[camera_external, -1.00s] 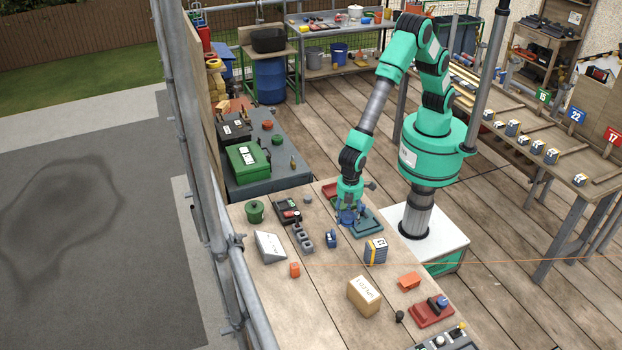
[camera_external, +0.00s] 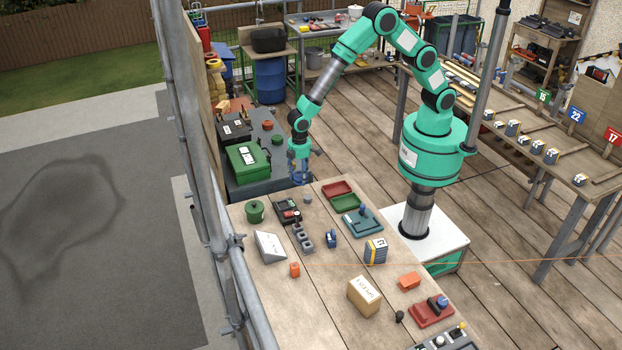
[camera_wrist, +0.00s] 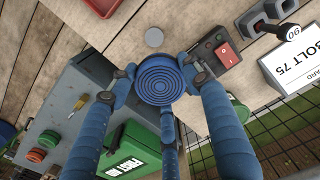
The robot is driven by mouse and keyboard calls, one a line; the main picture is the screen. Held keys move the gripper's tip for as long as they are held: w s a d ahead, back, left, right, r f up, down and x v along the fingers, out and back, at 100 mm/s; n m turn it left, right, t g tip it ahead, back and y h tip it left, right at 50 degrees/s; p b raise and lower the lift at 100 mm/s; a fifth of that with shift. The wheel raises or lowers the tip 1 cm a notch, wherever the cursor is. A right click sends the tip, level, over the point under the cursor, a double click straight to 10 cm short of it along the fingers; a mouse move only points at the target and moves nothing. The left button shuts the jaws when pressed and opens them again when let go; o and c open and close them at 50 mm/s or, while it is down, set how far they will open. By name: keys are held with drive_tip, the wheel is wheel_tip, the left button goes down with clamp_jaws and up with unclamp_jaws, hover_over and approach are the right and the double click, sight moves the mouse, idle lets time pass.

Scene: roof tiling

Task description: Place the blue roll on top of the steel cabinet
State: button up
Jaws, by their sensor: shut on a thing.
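My gripper (camera_external: 299,179) is shut on the blue roll (camera_wrist: 160,78) and holds it in the air. In the wrist view the roll's ringed face shows between the blue fingers. In the external view the roll is small and mostly covered by the fingers. The steel cabinet (camera_external: 283,166) is grey, at the left behind the wooden bench. My gripper appears near the cabinet's right front end, close to the gap with the bench. The cabinet's grey top also shows left of the roll in the wrist view (camera_wrist: 88,72). The exact height above it is hard to tell.
The cabinet top carries a green first aid box (camera_external: 246,160), a black case (camera_external: 233,131), orange rolls (camera_external: 268,125) and a yellow-handled tool (camera_wrist: 78,105). Bare top lies between them. The bench (camera_external: 325,290) holds a green pot (camera_external: 255,211), trays and blocks. Scaffold poles stand at left.

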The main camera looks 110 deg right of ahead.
drive_tip(key=s+d+m, duration=0.3)
drive_tip(key=d, duration=1.3)
drive_tip(key=s+d+m, duration=0.3)
drive_tip(key=s+d, duration=0.1)
drive_tip(key=d, duration=1.1)
drive_tip(key=s+d+m, duration=0.2)
drive_tip(key=s+d, duration=0.3)
drive_tip(key=d, duration=0.3)
drive_tip(key=s+d+m, duration=0.1)
drive_tip(key=s+d, duration=0.4)
drive_tip(key=d, duration=0.4)
drive_tip(key=shift+s+f, duration=0.2)
drive_tip(key=shift+f, duration=1.05)
drive_tip(key=shift+s+f, duration=0.15)
drive_tip(key=shift+f, duration=1.1)
drive_tip(key=w+d, duration=0.3)
drive_tip(key=w, duration=0.1)
drive_tip(key=w+d+f, duration=0.1)
drive_tip(key=w+d, duration=0.2)
drive_tip(key=w, duration=0.1)
drive_tip(key=w+d, duration=0.4)
drive_tip(key=shift+w+d+f, duration=0.1)
drive_tip(key=shift+w+f, duration=0.05)
drive_tip(key=shift+f, duration=0.1)
drive_tip(key=shift+f, duration=0.1)
drive_tip(key=shift+f, duration=1.65)
drive_tip(key=shift+f, duration=0.1)
